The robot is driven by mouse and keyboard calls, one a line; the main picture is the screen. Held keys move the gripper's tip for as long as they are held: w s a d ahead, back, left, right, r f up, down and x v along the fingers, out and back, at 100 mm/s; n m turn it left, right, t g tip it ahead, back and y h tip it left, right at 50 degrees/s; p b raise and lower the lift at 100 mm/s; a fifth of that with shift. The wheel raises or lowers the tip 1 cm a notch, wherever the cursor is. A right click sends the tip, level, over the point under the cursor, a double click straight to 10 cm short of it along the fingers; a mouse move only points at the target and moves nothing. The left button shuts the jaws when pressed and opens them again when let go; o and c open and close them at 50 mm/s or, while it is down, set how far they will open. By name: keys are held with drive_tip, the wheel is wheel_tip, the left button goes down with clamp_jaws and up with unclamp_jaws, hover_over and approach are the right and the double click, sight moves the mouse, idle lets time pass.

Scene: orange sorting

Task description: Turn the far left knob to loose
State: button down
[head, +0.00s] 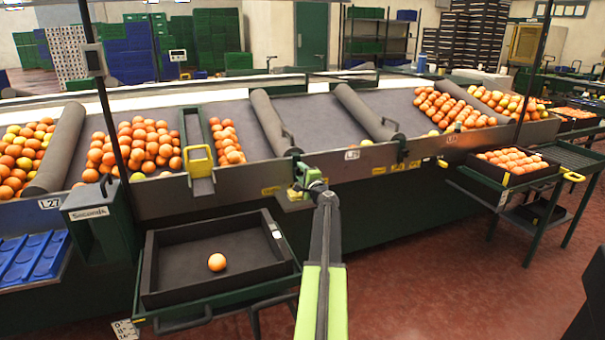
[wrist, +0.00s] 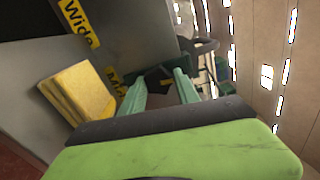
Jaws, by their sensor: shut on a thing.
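A yellow block (wrist: 78,94) sticks out from the panel left of the fingers. The knob's exact pointing direction cannot be made out.
A dark tray (head: 165,296) with one orange (head: 217,262) stands on a green stand at the lower left. Further yellow labels (head: 379,170) line the panel to the right. Grey rollers (head: 366,112) divide the lanes above. The red floor is open at the right.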

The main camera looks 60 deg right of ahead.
drive_tip(key=shift+n, duration=0.6)
drive_tip(key=c, duration=0.9)
unclamp_jaws()
drive_tip(key=v, duration=1.7)
drive_tip(key=shift+s, duration=0.25)
drive_tip(key=shift+a, duration=0.1)
